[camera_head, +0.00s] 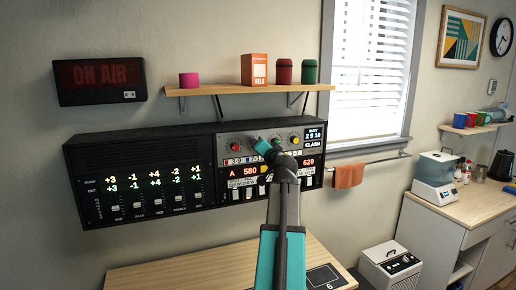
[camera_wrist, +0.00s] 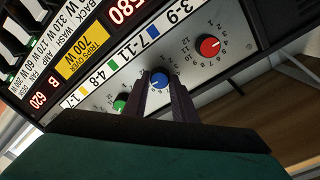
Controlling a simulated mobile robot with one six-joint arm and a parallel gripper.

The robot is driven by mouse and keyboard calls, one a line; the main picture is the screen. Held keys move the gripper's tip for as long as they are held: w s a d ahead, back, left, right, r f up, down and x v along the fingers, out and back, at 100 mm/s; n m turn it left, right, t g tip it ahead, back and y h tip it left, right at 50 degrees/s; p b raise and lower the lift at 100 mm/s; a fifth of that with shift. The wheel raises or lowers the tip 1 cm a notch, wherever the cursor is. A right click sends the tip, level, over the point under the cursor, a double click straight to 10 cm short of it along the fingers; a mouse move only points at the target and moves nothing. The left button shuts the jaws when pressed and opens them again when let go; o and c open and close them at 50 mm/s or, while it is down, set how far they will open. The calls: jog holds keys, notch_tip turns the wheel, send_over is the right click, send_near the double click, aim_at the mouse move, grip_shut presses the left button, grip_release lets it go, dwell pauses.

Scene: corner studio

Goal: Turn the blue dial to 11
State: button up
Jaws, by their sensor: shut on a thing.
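The blue dial (camera_wrist: 159,81) is a small round knob on the grey strip of the black panel in the wrist view. A printed scale surrounds it; its setting is too small to read. My gripper (camera_wrist: 161,88) has its two dark fingers on either side of the blue dial, closed on it. In the head view my gripper (camera_head: 266,150) reaches up to the panel and hides the blue dial. A red dial (camera_wrist: 208,46) and a green dial (camera_wrist: 120,104) flank it. A colour-coded label strip (camera_wrist: 147,40) reads 3-9, 7-11, 4-8 and 1-7.
The black panel (camera_head: 130,137) is mounted on the wall, with sliders and lit numbers. A small display (camera_head: 314,136) reads BUSY 2 9 10 and CLASH. A shelf (camera_head: 215,91) with canisters is above. A wooden desk (camera_head: 180,266) is below.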

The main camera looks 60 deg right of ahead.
jog(key=shift+m, duration=1.4)
jog(key=o, duration=1)
jog(key=shift+o, duration=0.2)
jog(key=shift+s, duration=0.1)
jog(key=b+v, duration=0.3)
jog(key=v, duration=1)
jog(key=shift+s+a+b, duration=0.2)
jog(key=shift+s+b, duration=0.05)
jog(key=shift+b, duration=0.15)
jog(key=shift+r, duration=0.1)
